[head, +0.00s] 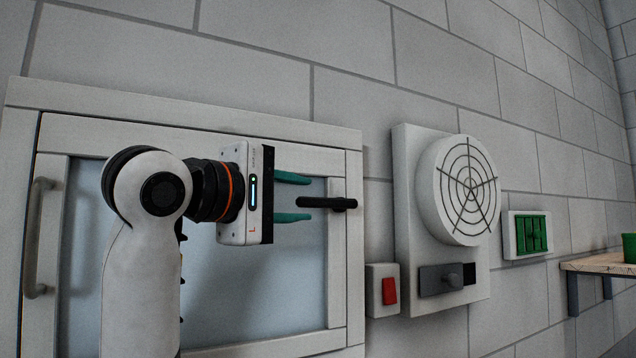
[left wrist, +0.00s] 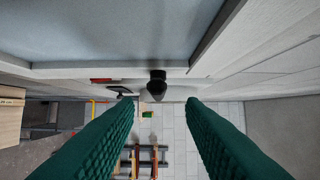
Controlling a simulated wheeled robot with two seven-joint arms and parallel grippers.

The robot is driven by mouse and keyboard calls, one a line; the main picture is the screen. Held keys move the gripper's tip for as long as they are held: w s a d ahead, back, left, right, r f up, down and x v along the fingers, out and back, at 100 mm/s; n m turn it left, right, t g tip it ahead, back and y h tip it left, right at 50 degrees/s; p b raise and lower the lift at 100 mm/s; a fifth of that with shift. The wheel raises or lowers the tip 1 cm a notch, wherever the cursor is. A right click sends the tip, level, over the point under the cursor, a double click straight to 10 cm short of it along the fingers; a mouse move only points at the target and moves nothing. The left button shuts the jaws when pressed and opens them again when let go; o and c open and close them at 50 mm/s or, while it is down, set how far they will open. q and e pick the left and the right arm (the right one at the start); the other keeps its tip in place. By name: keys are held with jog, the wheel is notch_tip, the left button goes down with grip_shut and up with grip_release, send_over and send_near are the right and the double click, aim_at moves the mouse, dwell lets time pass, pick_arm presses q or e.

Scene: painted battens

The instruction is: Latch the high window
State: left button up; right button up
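The high window has a white frame (head: 353,260) and a blue-grey pane (head: 250,285). A black latch handle (head: 328,203) lies about level across its right side. My left gripper (head: 309,198) is open in front of the window, its green fingers pointing right. In the head view one finger shows above the handle's left end and one below it. In the left wrist view the handle (left wrist: 157,86) shows centred just beyond the gap between the two fingertips (left wrist: 158,103). No finger visibly touches it. My left arm hides part of the pane. My right gripper is not in view.
A grey bar pull (head: 35,238) is at the window's left side. Right of the window are a red switch (head: 389,291), a round fan (head: 468,190) with a dark slider (head: 440,279), a green vent (head: 531,235) and a wooden shelf (head: 598,262).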

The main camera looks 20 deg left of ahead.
aim_at(310, 203)
pick_arm(q)
jog(key=x, duration=0.2)
jog(key=p+x, duration=0.1)
jog(key=x, duration=0.1)
jog(key=p+x, duration=0.1)
jog(key=shift+w+a+f, duration=0.1)
jog(key=shift+w+a, duration=0.1)
jog(key=shift+w, duration=0.35)
jog(key=shift+d+p, duration=0.1)
jog(key=shift+p, duration=0.2)
jog(key=shift+d, duration=0.1)
jog(key=shift+c, duration=0.9)
grip_shut()
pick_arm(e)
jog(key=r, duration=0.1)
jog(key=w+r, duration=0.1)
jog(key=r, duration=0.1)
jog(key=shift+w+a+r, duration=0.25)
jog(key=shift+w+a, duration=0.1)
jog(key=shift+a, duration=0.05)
pick_arm(q)
jog(key=shift+f, duration=0.1)
